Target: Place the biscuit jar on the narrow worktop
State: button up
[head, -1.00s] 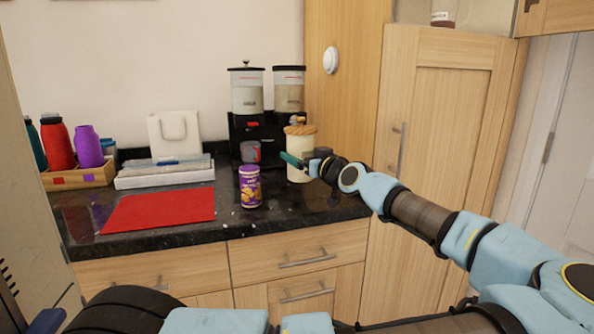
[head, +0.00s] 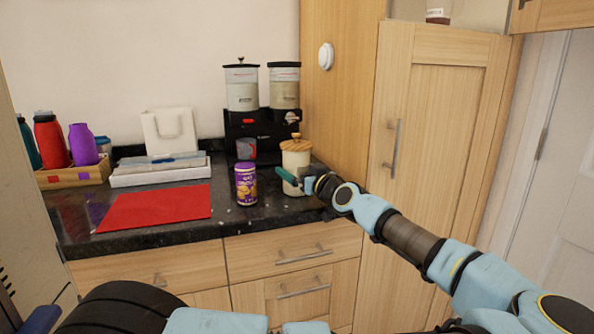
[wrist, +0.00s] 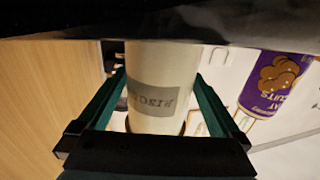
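The biscuit jar (head: 296,160), cream with a wooden lid and knob, is upright at the right end of the dark worktop (head: 160,238). My gripper (head: 289,179) reaches it from the right. In the wrist view, inverted, its green fingers (wrist: 158,100) lie along both sides of the jar (wrist: 160,65), whose grey label shows. The gripper is shut on the jar, which moves with it. The jar's base is at or just above the worktop; contact is unclear.
A black dispenser (head: 262,122) stands at the back, a tall cupboard (head: 435,140) at right. A red mat (head: 155,208) lies left.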

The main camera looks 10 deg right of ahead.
jog(key=shift+r, duration=0.2)
jog(key=b+v, duration=0.3)
jog(key=v, duration=0.7)
jog(key=shift+s+d+f+b, duration=0.15)
jog(key=shift+s+b, duration=0.1)
jog(key=shift+b, duration=0.1)
jog(key=shift+s+d, duration=0.2)
jog(key=shift+s, duration=0.5)
